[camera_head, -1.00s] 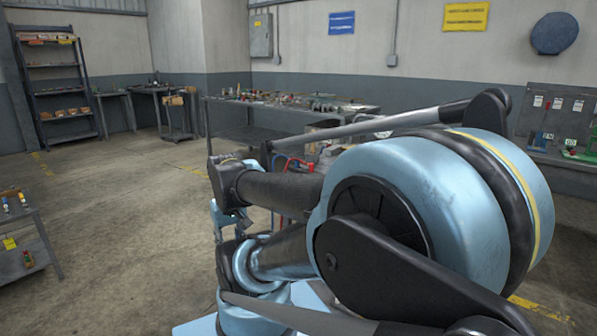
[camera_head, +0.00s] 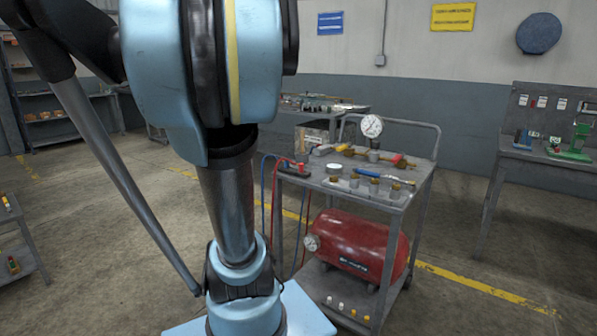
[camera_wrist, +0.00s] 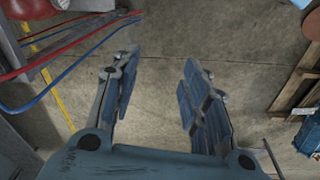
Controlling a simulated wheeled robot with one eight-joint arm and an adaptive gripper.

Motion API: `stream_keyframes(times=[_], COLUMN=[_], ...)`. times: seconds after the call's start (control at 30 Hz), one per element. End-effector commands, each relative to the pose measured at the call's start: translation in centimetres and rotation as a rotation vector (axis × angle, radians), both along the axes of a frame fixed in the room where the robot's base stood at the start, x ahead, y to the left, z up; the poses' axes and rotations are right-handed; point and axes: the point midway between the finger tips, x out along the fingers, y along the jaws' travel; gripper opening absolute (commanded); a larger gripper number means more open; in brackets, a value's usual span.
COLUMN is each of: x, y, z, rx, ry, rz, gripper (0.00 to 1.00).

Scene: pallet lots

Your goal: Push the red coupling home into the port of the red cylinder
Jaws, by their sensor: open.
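A red cylinder (camera_head: 362,243) lies on its side on the lower shelf of a grey cart, with a round gauge at its left end. Part of a red rounded body shows at the top left corner of the wrist view (camera_wrist: 28,8). A red hose (camera_head: 276,190) hangs at the cart's left side, and a small red piece (camera_head: 300,167) sits at the cart top's left edge. I cannot tell whether that piece is the coupling, and I cannot make out the port. My gripper (camera_wrist: 157,68) is open and empty above bare floor. It is not visible in the head view.
The cart top (camera_head: 342,188) holds a gauge (camera_head: 372,126) and several brass fittings. A blue hose (camera_wrist: 60,80) and the red hose cross the wrist view's left side. A wooden pallet-like piece (camera_wrist: 298,80) is at its right. Concrete floor lies open right of the cart.

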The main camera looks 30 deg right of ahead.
Motion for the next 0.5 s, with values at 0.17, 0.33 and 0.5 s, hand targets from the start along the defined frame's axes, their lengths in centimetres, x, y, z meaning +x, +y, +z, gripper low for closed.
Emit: stream_keyframes(times=[0.17,0.33,0.5], x=[4.0,7.2,9.7], y=[-5.1,-10.7,-17.0], z=[3.9,6.8,9.0], rx=[-0.009,-0.011,-0.008], ry=[0.030,0.057,0.082], rz=[0.063,0.132,0.201], gripper=[0.41,0.41,0.41])
